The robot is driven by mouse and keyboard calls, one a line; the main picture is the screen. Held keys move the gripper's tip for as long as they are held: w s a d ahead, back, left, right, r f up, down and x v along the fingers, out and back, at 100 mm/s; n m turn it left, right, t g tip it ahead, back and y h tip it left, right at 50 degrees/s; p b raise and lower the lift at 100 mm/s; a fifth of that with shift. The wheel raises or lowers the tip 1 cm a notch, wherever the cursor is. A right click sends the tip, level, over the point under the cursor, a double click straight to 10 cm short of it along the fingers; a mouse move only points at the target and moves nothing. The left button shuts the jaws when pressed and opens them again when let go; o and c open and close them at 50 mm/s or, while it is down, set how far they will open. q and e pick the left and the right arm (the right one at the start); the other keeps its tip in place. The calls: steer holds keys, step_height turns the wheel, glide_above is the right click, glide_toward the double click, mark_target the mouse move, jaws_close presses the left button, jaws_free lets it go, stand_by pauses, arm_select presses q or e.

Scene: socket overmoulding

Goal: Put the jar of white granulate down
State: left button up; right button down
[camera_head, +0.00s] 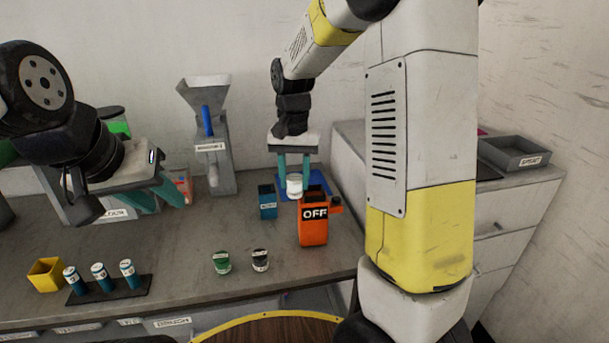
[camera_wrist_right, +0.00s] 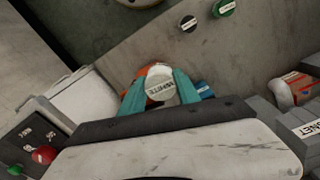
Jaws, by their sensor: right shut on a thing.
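The jar of white granulate (camera_head: 294,188) is between the teal fingers of my right gripper (camera_head: 294,176), which is shut on it. In the right wrist view its pale lid (camera_wrist_right: 159,86) faces the camera, with a finger on each side. In the head view the jar appears just behind and left of the orange OFF bin (camera_head: 312,226), above or near a blue mat (camera_head: 318,180). I cannot tell whether its base touches anything. My left gripper (camera_head: 155,197) is at the left above the table, its teal fingers apart, with nothing seen between them.
A blue bin (camera_head: 267,203) stands left of the orange bin. A green-lidded jar (camera_head: 222,263) and a black-lidded jar (camera_head: 260,260) stand in front. A rack of blue cylinders (camera_head: 108,290), a yellow box (camera_head: 46,274) and a grey hopper machine (camera_head: 211,140) are farther left. The mid-left table is clear.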

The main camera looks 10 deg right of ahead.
steer(key=w+d, duration=0.1)
steer(key=d, duration=0.1)
steer(key=w+d, duration=0.4)
steer(key=shift+f, duration=2.15)
steer(key=shift+f, duration=0.15)
steer(key=c, duration=0.9)
jaws_free()
